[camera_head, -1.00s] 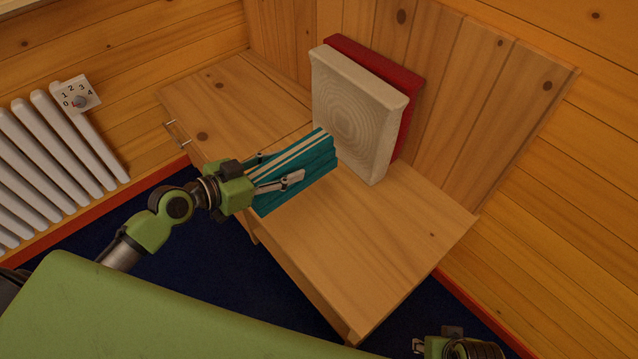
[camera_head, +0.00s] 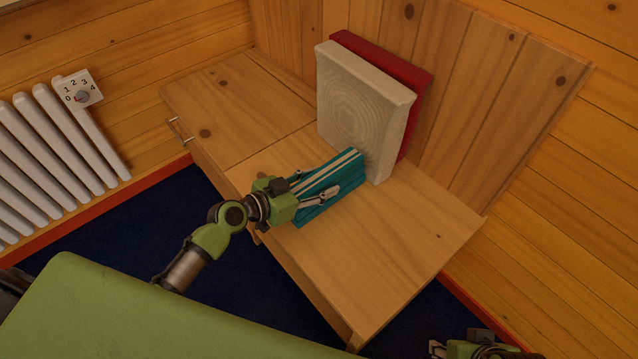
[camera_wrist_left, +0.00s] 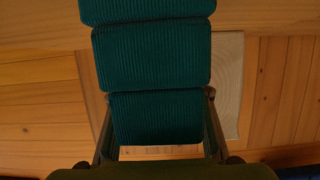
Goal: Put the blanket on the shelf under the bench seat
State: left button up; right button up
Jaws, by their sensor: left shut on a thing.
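The folded teal blanket (camera_head: 341,178) with pale stripes is held by my left gripper (camera_head: 316,193) over the wooden bench seat (camera_head: 390,245). It also fills the middle of the left wrist view (camera_wrist_left: 152,65), with the fingers (camera_wrist_left: 158,118) on either side of it. I cannot tell whether the blanket touches the seat. The shelf under the seat is hidden by the seat from this angle. Part of my right gripper (camera_head: 470,348) shows at the bottom right edge, but its fingers are unclear.
A cream cushion (camera_head: 362,110) and a red cushion (camera_head: 412,85) lean on the bench back, just beyond the blanket. A metal handle (camera_head: 177,131) sticks out at the bench's left front. A white radiator (camera_head: 60,150) stands at the left. Dark blue floor (camera_head: 130,235) lies before the bench.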

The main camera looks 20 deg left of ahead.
pick_arm(q)
jog(key=shift+f, duration=0.2)
jog(key=o, duration=1.2)
jog(key=shift+r, duration=0.1)
jog(key=shift+c, duration=0.2)
